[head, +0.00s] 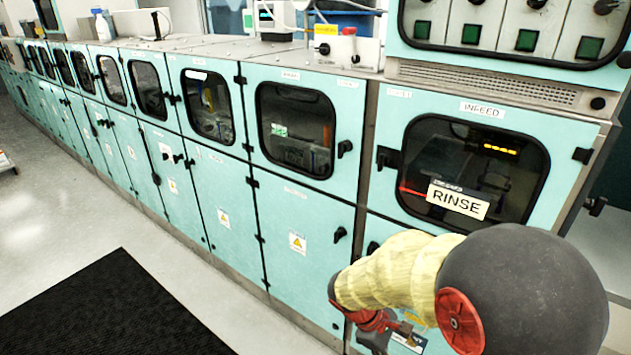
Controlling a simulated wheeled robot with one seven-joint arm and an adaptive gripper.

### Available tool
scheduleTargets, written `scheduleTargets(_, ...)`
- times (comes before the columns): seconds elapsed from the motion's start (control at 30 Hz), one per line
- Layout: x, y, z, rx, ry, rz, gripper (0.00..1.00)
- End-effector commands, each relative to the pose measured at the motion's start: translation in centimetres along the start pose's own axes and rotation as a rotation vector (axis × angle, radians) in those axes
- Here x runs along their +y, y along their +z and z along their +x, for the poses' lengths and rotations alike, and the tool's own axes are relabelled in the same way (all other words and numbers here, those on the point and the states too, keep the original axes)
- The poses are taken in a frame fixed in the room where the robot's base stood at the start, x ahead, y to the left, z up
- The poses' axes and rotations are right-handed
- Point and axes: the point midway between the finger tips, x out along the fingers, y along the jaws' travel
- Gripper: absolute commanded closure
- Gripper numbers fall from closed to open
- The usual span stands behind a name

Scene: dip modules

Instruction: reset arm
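My arm reaches in from the lower right of the head view, in front of the turquoise machine line. A large dark grey joint with a red disc and a wrinkled yellow sleeve show. Below the sleeve are red parts and a small dark part at my arm's end, where my gripper (376,338) seems to be. It is partly hidden by the sleeve and the bottom picture edge. Its fingers cannot be made out, nor whether it holds anything.
A turquoise cabinet door (470,170) with a window and a RINSE sign (458,200) stands close behind my arm. More cabinets run away to the left. A black mat (120,305) lies on the open grey floor at lower left. A bottle (103,26) stands on top.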

Motion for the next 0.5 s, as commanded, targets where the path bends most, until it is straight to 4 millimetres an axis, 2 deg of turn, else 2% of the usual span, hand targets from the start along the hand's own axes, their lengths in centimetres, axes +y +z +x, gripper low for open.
scheduleTargets(0.03,-0.8,1.1,-1.3,0.056,-0.033,0.109,0.38)
scheduleTargets(0.2,-3.8,3.6,-5.0,0.219,-0.157,0.43,0.38)
scheduleTargets(0.5,-7.2,7.8,-11.3,0.508,-0.314,0.818,0.38)
